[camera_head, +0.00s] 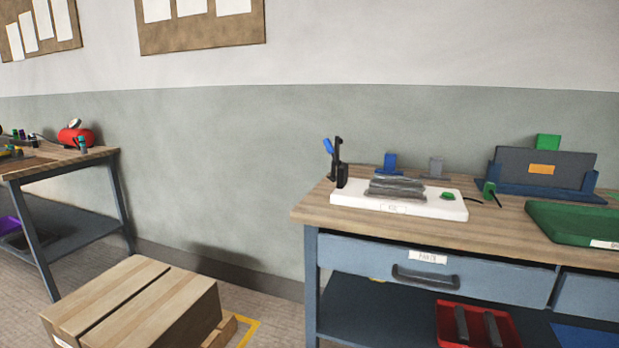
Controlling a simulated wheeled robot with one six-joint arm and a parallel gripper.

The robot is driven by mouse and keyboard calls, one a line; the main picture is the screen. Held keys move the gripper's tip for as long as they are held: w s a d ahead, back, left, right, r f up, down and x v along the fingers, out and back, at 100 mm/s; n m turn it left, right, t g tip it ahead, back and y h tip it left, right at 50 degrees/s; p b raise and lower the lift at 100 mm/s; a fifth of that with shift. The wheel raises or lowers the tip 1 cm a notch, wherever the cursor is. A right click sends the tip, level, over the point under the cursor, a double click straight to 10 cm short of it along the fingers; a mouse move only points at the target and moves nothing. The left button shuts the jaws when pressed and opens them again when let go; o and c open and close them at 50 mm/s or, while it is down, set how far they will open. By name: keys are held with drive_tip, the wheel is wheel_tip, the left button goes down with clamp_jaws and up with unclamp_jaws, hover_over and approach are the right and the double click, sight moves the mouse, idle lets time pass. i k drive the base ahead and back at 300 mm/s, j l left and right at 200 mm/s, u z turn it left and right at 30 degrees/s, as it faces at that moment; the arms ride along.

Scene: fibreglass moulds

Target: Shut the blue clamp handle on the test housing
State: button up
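A clamp with a blue handle (328,145) stands at the left end of a white base (350,202) on the right-hand workbench. Its upright black part (338,165) rises from the base, and the blue handle points up and to the left, away from the base. A grey ribbed piece (396,187) lies on the white base beside the clamp, with a green button (448,196) to its right. I cannot tell which part is the test housing. My gripper is not in view.
The wooden workbench (325,211) has a drawer (430,272) in front and a lower shelf with a red tray (450,333). A green tray (570,222) is at the right. Another table (60,163) is far left.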

sight(330, 150)
drive_tip(key=i+j, duration=0.3)
drive_tip(key=i, duration=0.25)
drive_tip(key=i+j, duration=0.3)
drive_tip(key=i, duration=0.2)
drive_tip(key=i+j, duration=0.3)
drive_tip(key=i, duration=0.25)
drive_tip(key=i+j, duration=0.35)
drive_tip(key=i, duration=0.15)
drive_tip(key=i+j, duration=0.3)
drive_tip(key=i, duration=0.25)
